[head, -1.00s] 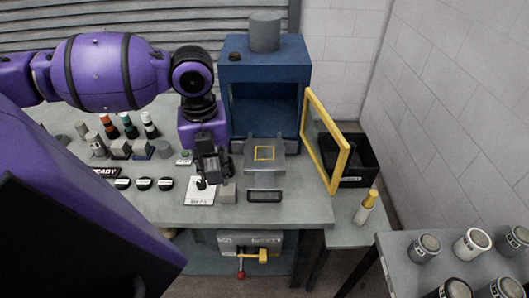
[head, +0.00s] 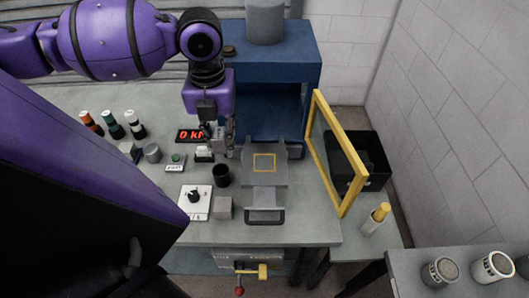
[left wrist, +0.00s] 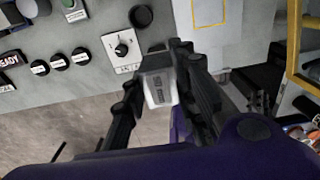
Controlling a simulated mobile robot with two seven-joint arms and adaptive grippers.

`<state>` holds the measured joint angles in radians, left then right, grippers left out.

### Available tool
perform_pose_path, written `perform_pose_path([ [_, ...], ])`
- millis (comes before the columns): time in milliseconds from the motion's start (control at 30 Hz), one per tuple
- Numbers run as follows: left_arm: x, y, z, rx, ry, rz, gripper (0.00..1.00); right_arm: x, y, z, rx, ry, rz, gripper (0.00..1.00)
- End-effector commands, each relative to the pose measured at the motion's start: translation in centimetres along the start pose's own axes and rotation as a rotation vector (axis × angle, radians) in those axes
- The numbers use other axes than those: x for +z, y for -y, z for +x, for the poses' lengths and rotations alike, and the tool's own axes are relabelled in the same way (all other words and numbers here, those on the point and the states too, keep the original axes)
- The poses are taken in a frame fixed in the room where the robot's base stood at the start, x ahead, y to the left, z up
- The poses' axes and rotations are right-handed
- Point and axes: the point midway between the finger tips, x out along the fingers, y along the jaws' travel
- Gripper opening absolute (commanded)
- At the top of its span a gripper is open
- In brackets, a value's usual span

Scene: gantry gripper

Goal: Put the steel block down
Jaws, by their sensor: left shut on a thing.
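My left gripper (head: 216,146) is shut on a steel block with a pale labelled face, which shows between the fingers in the left wrist view (left wrist: 160,86). In the head view the block (head: 204,153) appears small under the fingers, left of the grey plate with a yellow square outline (head: 280,178). The gripper is held above the bench, in front of the blue press (head: 255,62). Its exact height is hard to tell. My right gripper is not in view.
A small grey cube (head: 223,208) stands beside the knob panel (head: 195,203), with a black cup (head: 221,176) behind. The yellow-framed guard (head: 361,184) stands open at right. A black bin (head: 372,160) is beyond it. The bench front left of the panel is partly hidden by my arm.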

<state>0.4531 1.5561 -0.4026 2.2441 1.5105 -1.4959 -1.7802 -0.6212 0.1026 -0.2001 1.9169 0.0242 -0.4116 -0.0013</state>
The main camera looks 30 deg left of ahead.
Motion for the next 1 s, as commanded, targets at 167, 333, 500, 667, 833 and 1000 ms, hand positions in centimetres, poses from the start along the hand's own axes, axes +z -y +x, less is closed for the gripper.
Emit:
perform_pose_path([
  [167, 1.8, 4.4, 2.3, -0.006, -0.006, 0.004, 0.0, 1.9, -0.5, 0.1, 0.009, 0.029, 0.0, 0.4],
  [333, 3.2, 7.3, 4.9, -0.001, -0.005, 0.001, 0.0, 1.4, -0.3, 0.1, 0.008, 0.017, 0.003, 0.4],
  [500, 4.0, 9.0, 7.1, 0.0, -0.001, 0.0, 0.0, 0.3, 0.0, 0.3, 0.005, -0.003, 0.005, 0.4],
  [667, 4.4, 9.5, 7.8, -0.001, 0.002, -0.001, 0.0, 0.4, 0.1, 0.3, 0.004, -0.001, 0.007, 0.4],
  [833, 4.6, 10.3, 9.4, 0.001, -0.002, -0.001, 0.0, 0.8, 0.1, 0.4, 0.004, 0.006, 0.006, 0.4],
  [1000, 4.6, 10.1, 11.6, 0.0, 0.001, -0.001, 0.0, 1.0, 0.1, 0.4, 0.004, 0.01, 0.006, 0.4],
])
